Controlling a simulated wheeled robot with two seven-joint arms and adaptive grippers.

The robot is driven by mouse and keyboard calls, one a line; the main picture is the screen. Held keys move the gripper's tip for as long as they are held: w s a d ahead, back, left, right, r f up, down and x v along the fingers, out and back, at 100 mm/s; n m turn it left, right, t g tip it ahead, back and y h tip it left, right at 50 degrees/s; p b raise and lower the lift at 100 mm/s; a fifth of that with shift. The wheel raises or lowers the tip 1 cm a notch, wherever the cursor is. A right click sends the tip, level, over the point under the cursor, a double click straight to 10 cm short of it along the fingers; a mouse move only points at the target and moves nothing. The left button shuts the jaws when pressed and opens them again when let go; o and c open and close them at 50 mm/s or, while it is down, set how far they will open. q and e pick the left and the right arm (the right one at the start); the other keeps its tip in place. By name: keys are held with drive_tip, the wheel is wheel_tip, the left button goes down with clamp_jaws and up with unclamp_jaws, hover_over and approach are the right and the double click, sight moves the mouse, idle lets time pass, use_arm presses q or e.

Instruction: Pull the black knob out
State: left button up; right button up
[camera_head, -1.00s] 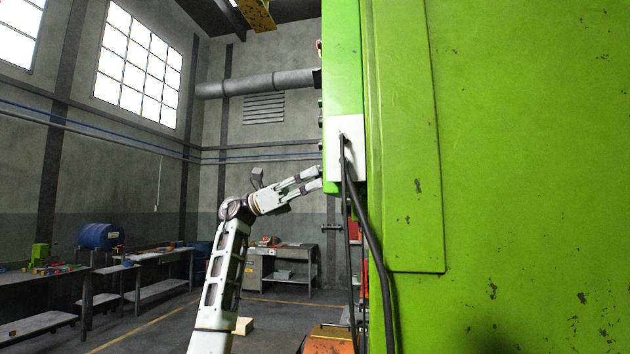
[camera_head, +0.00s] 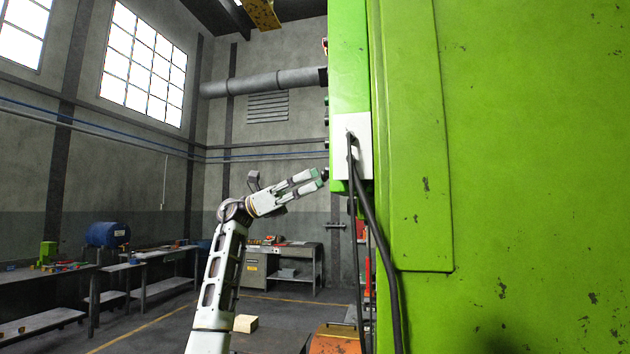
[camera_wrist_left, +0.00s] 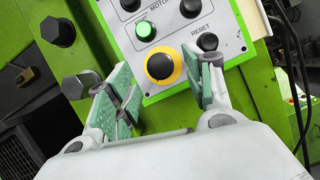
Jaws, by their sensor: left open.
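The black knob (camera_wrist_left: 160,66) sits in a yellow ring on a pale control panel (camera_wrist_left: 178,88) in the left wrist view. My left gripper (camera_wrist_left: 163,85) is open, with green-padded fingers spread to the left and right of the knob and nothing between them. I cannot tell whether a finger touches the panel. In the head view my left gripper (camera_head: 318,180) is beside the edge of the green press (camera_head: 520,150), where a small dark knob (camera_head: 325,174) shows at its fingertips. The panel face is turned away there. My right gripper is not in view.
A lit green button (camera_wrist_left: 145,31) and a black RESET button (camera_wrist_left: 207,41) sit close to the knob. Large dark bolts (camera_wrist_left: 60,29) stick out left of the panel. Black cables (camera_head: 372,240) hang down the press side. Workbenches (camera_head: 160,266) stand farther back.

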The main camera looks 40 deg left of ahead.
use_arm(q)
drive_tip(key=v, duration=1)
drive_tip(key=shift+d, duration=0.1)
idle(0.5)
